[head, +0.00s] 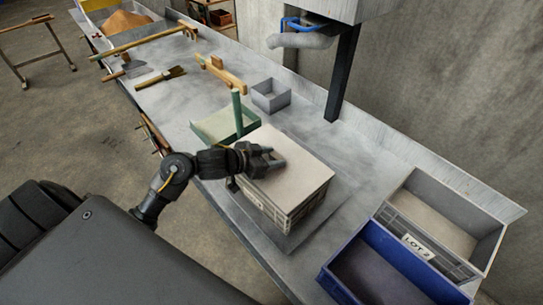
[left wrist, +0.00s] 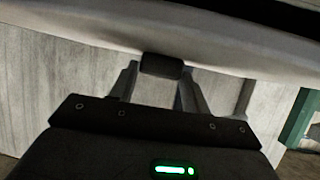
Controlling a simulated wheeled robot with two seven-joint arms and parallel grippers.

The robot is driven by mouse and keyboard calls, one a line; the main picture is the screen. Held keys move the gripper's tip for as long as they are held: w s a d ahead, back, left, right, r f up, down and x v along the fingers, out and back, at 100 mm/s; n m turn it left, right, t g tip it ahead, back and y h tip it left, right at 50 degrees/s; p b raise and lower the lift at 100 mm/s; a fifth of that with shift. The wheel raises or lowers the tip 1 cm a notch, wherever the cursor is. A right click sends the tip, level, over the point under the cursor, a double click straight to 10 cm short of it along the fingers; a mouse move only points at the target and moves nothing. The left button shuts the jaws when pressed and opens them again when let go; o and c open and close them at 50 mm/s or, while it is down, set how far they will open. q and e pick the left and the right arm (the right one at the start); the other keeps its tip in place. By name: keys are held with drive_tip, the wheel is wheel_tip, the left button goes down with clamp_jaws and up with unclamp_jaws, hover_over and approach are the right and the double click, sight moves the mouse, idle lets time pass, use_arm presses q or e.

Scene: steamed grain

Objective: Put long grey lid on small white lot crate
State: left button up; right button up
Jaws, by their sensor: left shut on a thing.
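A pale grey lid (head: 305,172) lies over a box-shaped crate (head: 312,203) in the middle of the bench, its edges roughly in line with the crate's walls. A label shows on the crate's near left side, too small to read. My left gripper (head: 272,160) reaches over the lid's left part. In the left wrist view its two fingers (left wrist: 162,85) are shut on a dark handle (left wrist: 162,66) under a pale surface. Whether the lid rests fully on the rim cannot be told. My right gripper is not in view.
A grey crate labelled LOT 2 (head: 402,238) and a blue crate (head: 330,283) stand at the right. A green tray with a post (head: 238,112) and a small grey bin (head: 271,96) stand behind. Wooden tools (head: 222,74) lie farther back. A dark post (head: 341,72) rises at the back.

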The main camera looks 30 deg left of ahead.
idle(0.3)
use_arm(q)
drive_tip(key=shift+f, duration=0.3)
idle(0.5)
drive_tip(key=shift+s+d+f, duration=0.1)
drive_tip(key=shift+s+f, duration=0.2)
drive_tip(key=shift+f, duration=0.25)
drive_tip(key=o, duration=1.3)
drive_tip(key=shift+w, duration=0.1)
drive_tip(key=shift+r, duration=0.1)
